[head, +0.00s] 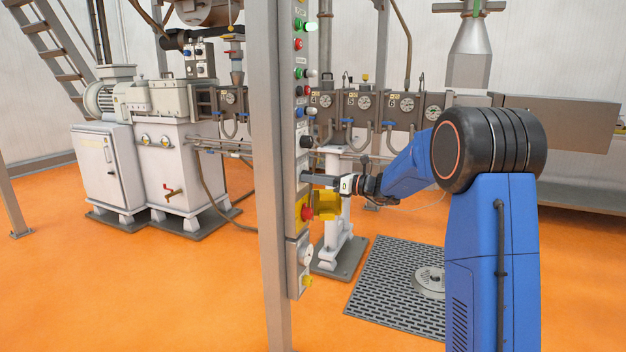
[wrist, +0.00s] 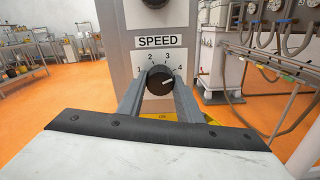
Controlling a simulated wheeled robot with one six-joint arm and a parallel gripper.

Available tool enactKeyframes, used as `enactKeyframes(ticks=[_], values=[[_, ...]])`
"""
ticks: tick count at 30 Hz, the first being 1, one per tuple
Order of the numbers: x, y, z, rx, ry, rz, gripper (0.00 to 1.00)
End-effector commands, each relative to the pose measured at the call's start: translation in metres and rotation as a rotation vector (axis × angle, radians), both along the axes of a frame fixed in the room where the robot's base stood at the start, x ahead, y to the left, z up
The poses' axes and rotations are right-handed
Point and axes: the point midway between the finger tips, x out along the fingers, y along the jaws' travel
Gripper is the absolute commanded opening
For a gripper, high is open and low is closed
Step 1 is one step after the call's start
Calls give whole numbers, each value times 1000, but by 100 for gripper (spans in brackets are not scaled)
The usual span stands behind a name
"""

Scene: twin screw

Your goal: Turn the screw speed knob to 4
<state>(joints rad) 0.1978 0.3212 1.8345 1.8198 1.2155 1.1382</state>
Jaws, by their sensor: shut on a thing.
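The black screw speed knob (wrist: 160,80) sits on the grey panel under the SPEED label, with the numbers 1 to 4 around its upper side. Its white pointer line points right and slightly up, near the 4; the exact alignment is hard to tell. My gripper (wrist: 160,93) has one finger on each side of the knob and is shut on it. In the head view my gripper (head: 309,179) reaches the panel from the right, and the knob there is hidden or too small to make out.
The narrow control panel (head: 299,268) carries several buttons and knobs. A red emergency button (head: 307,213) with a yellow surround sits just below my gripper, and a black knob (head: 305,142) above. The extruder machine (head: 180,150) stands behind. Orange floor is open in front.

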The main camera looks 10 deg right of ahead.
Motion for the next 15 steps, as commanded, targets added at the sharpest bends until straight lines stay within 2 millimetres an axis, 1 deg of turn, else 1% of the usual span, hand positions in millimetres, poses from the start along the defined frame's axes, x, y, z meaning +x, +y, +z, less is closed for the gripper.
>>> enactKeyframes(ticks=[1,4,5,6,7,15], values=[[0,-1,-3,-2,5,0,10],[0,-1,-3,-2,4,0,10],[0,-1,-3,-2,4,0,37],[0,-1,-3,-2,4,0,46],[0,-1,-3,-2,4,0,51],[0,0,-1,-2,1,0,51]])
